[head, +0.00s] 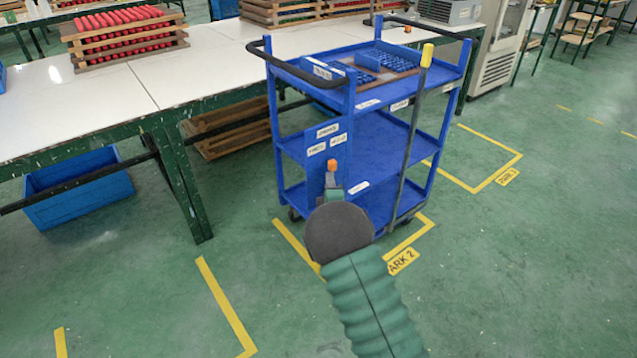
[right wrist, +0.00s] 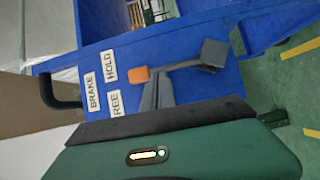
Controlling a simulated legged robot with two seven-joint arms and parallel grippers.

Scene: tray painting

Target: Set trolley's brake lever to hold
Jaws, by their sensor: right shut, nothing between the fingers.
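The blue trolley (head: 325,98) stands in front of the white table. Its end panel carries labels; in the right wrist view they read BRAKE (right wrist: 91,92), HOLD (right wrist: 109,66) and, partly hidden, FREE (right wrist: 115,102). The brake lever has an orange knob (right wrist: 139,74) and a grey arm running to a grey block. The knob lies nearer HOLD than FREE in that view; it also shows in the head view (head: 332,165). My right gripper (head: 333,190) is shut and empty, its fingers (right wrist: 160,85) right beside the lever. Whether they touch it I cannot tell. My left gripper is not in view.
A grey rod with a yellow end (head: 427,55) rises along the trolley's right front. Blue trays (head: 390,57) sit on its top shelf. The white table (head: 110,75) is behind, with a blue bin (head: 80,190) underneath. Green floor to the right is mostly clear.

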